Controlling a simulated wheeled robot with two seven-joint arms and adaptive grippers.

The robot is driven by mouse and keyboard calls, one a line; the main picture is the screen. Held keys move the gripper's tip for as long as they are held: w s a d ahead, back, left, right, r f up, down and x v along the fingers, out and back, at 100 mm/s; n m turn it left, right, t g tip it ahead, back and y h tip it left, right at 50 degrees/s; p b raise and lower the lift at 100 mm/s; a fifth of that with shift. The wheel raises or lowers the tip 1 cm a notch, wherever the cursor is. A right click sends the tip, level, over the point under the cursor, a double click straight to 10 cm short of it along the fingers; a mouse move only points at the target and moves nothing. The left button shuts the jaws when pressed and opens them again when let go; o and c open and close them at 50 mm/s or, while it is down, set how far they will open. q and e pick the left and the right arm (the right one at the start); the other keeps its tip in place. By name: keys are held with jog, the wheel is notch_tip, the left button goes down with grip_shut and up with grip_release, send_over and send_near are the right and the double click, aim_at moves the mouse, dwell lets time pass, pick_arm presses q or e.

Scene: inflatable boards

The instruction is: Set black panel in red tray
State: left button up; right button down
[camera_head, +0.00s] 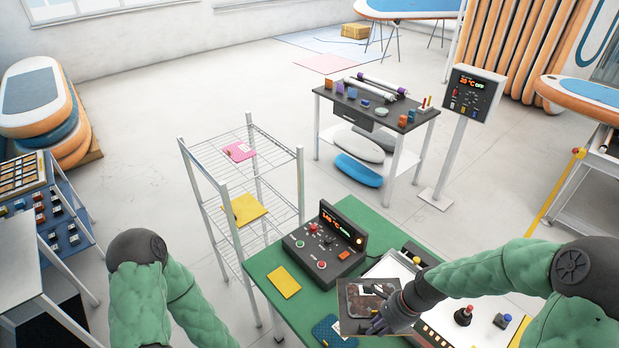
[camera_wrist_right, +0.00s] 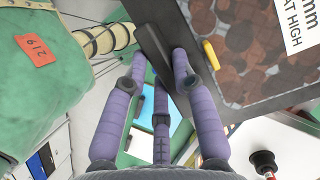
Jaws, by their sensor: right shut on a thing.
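My right gripper (camera_head: 380,316) is shut on a flat dark panel (camera_head: 358,303) with a brown mottled face and a white label. It holds the panel over the front part of the green table (camera_head: 262,262). In the right wrist view, the purple fingers of the gripper (camera_wrist_right: 162,85) close on the edge of the panel (camera_wrist_right: 245,50), whose face shows brown round patches and a yellow tab. I cannot clearly make out a red tray. My left arm comes in at lower left, with its gripper out of view.
A black control box (camera_head: 325,243) stands on the green table, with a yellow sheet (camera_head: 284,281) and a blue piece (camera_head: 333,331) nearby. A wire rack (camera_head: 296,190) holds a pink piece (camera_head: 238,151) and a yellow piece (camera_head: 244,208).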

aim_at(373, 311)
jog(key=w+n+g, duration=0.1)
jog(key=n, duration=0.2)
jog(key=w+n+g+h, duration=0.1)
jog(key=n, duration=0.2)
jog(key=w+r+n+g, duration=0.1)
jog(key=w+n, duration=0.1)
jog(key=n, duration=0.1)
jog(key=shift+a+n, duration=0.1)
jog(key=shift+n, duration=0.2)
jog(key=n, duration=0.1)
jog(key=w+n+h, duration=0.1)
jog(key=n, duration=0.1)
jog(key=w+n+g+h, duration=0.1)
jog(key=n, duration=0.1)
jog(key=shift+r, duration=0.3)
jog(key=shift+w+r+n+h, duration=0.15)
jog(key=shift+w+n+h, duration=0.2)
jog(key=shift+n, duration=0.55)
jog(key=shift+w+r+n+h, duration=0.1)
jog(key=shift+w+n+h, duration=0.25)
jog(key=shift+n, duration=0.55)
jog(key=shift+s, duration=0.15)
notch_tip(373, 311, down, 24)
jog(key=b, duration=2.4)
jog(key=shift+f, duration=0.15)
